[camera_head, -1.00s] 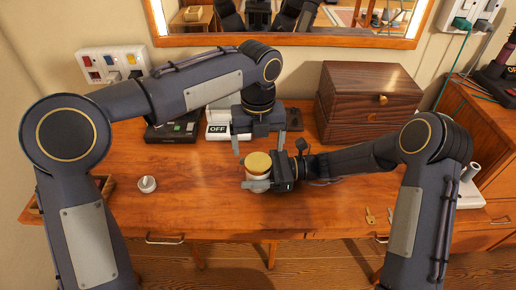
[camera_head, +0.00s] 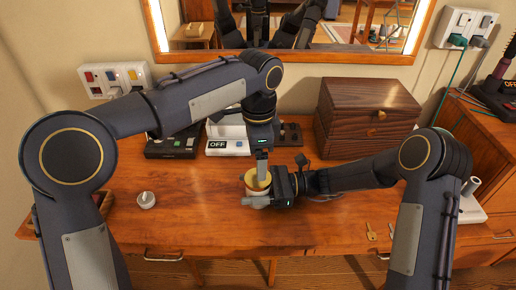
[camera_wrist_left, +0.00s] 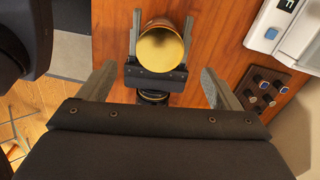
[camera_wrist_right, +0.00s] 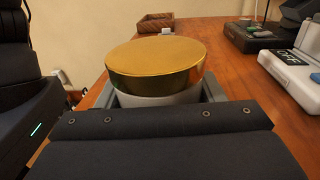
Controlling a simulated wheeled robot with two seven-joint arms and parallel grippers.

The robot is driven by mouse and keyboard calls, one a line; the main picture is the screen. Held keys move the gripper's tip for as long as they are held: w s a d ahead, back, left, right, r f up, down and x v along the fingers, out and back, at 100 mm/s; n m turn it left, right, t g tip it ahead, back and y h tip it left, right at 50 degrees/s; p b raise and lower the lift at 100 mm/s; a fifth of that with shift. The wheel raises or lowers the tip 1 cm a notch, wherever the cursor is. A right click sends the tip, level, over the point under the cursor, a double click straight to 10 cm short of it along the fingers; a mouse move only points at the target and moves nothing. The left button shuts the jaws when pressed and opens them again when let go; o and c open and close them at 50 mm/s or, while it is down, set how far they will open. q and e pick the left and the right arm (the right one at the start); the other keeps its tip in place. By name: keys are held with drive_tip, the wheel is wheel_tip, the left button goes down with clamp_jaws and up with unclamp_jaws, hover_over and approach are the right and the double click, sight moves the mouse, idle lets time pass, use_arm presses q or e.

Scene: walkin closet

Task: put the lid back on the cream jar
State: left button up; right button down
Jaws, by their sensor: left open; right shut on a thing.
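The cream jar (camera_head: 253,200) stands upright over the desk with its gold lid (camera_head: 256,184) on top. In the right wrist view the lid (camera_wrist_right: 155,62) sits over the pale jar body (camera_wrist_right: 160,97); I cannot tell whether it is fully seated. My right gripper (camera_head: 257,201) is shut around the jar body from the right, below the lid. My left gripper (camera_head: 262,178) is open and points down above and behind the jar, partly covering the lid. In the left wrist view the lid (camera_wrist_left: 160,47) lies beyond the open fingers, not between them.
A small white round object (camera_head: 146,200) stands on the desk at left. A wooden box (camera_head: 368,115) and a device marked OFF (camera_head: 227,147) stand at the back. The front middle of the desk is clear.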

sight(258, 190)
use_arm(q)
drive_tip(key=n, duration=0.5)
drive_tip(key=shift+r, duration=0.35)
drive_tip(key=n, duration=0.7)
drive_tip(key=shift+r, duration=0.35)
drive_tip(key=shift+f, duration=4)
drive_tip(key=c, duration=1)
drive_tip(key=o, duration=1.1)
drive_tip(key=shift+o, duration=0.2)
drive_tip(key=shift+r, duration=0.1)
